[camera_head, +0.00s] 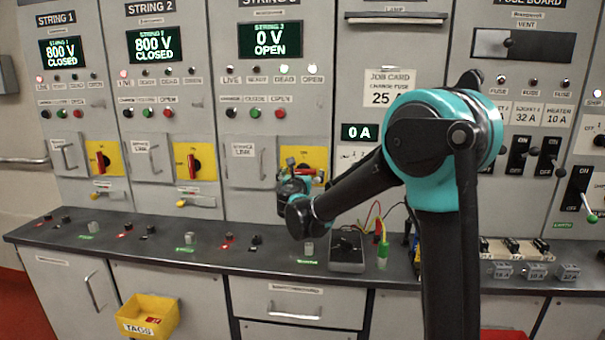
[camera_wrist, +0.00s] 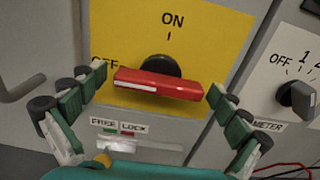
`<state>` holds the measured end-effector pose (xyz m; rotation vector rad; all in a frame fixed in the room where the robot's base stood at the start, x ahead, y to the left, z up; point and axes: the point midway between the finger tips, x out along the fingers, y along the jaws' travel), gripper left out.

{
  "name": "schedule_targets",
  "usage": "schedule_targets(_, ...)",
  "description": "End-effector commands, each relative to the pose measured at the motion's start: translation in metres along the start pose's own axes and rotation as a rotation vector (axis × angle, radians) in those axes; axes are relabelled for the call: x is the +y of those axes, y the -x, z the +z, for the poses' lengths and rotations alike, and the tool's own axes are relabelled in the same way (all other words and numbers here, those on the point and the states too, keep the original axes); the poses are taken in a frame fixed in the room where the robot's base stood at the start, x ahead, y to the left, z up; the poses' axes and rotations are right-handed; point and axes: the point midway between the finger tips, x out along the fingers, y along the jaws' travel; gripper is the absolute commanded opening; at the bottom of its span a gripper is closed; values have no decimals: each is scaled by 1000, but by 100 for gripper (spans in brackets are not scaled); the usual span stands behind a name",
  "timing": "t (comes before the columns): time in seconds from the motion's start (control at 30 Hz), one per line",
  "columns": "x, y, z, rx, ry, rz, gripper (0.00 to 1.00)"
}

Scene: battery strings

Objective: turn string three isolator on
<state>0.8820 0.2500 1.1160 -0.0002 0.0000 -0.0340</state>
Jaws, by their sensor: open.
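The string three isolator has a red handle (camera_wrist: 160,84) on a yellow plate (camera_wrist: 215,35) marked ON at the top and OFF at the left. The handle lies nearly horizontal, its white-marked end toward OFF. My gripper (camera_wrist: 157,88) is open, with one finger near each end of the handle; I cannot tell whether either touches. In the head view my gripper (camera_head: 293,184) hides most of the isolator, and a strip of yellow plate (camera_head: 316,158) shows behind it. The STRING 3 display (camera_head: 270,39) reads 0 V OPEN.
Below the plate is a FREE/LOCK slide (camera_wrist: 128,144) with a yellow knob (camera_wrist: 103,160). A METER knob (camera_wrist: 298,97) is at the right. String 1 (camera_head: 103,160) and string 2 (camera_head: 193,164) isolator handles stand upright.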

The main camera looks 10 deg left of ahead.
Motion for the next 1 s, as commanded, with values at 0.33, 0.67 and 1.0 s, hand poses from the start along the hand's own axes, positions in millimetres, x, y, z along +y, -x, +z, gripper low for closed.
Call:
schedule_targets(0.33, 0, 0, 0, 0, 0, 0, 86)
schedule_targets(0.67, 0, 0, 0, 0, 0, 0, 53)
schedule_targets(1.0, 0, 0, 0, 0, -78, 0, 53)
